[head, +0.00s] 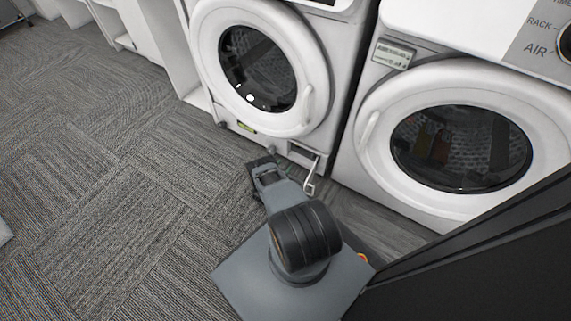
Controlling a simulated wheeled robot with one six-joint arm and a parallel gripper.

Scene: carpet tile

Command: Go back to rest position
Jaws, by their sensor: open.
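My gripper (263,168) is at the end of my folded grey arm, low above the carpet just in front of the left washing machine (207,62). It is open, and I see nothing held in it. Its fingertips are small and dark, and partly hidden by the arm. My arm stands on my grey base at the bottom middle.
The left machine's round door (300,120) is shut. A small white bracket-like part (310,180) sticks out low by its base, right of my gripper. A dryer (362,195) with its door shut stands to the right. White shelving (172,50) is at the back. Open carpet (90,170) lies left.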

